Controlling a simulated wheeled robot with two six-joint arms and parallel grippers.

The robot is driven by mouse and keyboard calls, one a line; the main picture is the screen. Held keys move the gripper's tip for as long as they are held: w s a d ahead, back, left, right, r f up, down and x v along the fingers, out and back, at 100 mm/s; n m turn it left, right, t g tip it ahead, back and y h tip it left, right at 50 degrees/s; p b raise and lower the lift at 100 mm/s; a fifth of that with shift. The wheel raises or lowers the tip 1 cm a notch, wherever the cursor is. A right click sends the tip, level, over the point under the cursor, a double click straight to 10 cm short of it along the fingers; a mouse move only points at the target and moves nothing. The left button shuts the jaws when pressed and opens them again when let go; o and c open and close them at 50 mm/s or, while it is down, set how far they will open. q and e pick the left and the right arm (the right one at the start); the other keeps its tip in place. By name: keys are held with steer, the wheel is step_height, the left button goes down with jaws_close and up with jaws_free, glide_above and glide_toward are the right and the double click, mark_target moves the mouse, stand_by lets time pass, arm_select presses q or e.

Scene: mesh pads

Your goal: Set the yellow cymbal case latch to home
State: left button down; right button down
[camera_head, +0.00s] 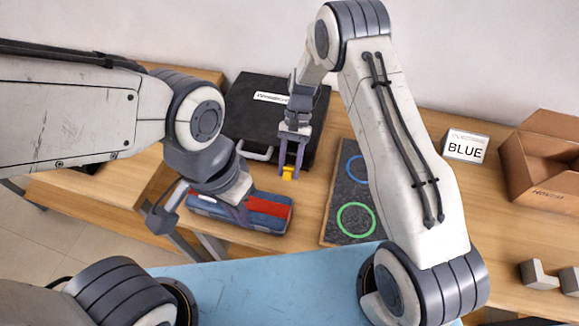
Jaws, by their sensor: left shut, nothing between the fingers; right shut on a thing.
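A small yellow piece (288,173), which I take to be the latch, sits between the fingertips of my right gripper (291,166). The gripper is shut on it and points down, by the near right side of a black case (253,121) with a white label. I cannot tell whether the piece touches the case or the table. A dark mesh pad (333,229) with a blue ring (352,166) and a green ring (356,219) lies to the right; my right arm hides part of it.
The blue and red case (262,209) lies on the wooden table in front of the black case. A white sign reading BLUE (465,146), an open cardboard box (528,178) and grey blocks (540,275) stand at the right. Bare wood shows between sign and blocks.

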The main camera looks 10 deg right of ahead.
steer(key=c, duration=0.6)
jaws_free()
steer(key=shift+o, duration=0.2)
steer(key=b+v, duration=0.2)
steer(key=v, duration=0.8)
steer(key=shift+w+r, duration=0.1)
steer(key=shift+r, duration=0.15)
